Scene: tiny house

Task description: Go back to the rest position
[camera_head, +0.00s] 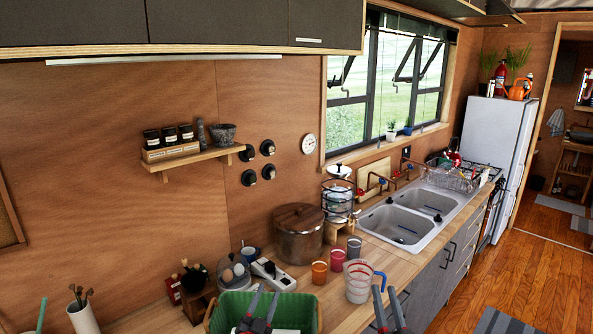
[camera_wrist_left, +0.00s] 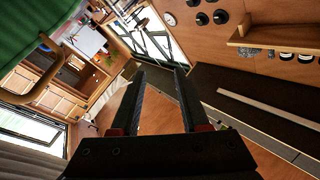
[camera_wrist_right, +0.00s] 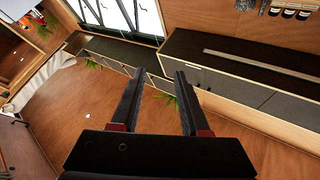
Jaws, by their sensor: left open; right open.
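My left gripper (camera_head: 266,292) shows at the bottom of the head view, in front of the green basket. Its two fingers stand apart with nothing between them, as the left wrist view also shows (camera_wrist_left: 160,72). My right gripper (camera_head: 385,291) is to the right of it, near the counter's front edge and the clear measuring jug. Its fingers are apart and empty in the right wrist view (camera_wrist_right: 161,75). Both grippers point upward in the head view. My arms are mostly hidden below the picture's edge.
A green basket (camera_head: 226,308) stands at the front of the wooden counter. A clear jug (camera_head: 358,282), an orange cup (camera_head: 319,272), a grey cup (camera_head: 354,247) and a large lidded pot (camera_head: 299,232) stand nearby. A double sink (camera_head: 408,218) lies beyond. Wooden floor (camera_head: 500,270) is free at right.

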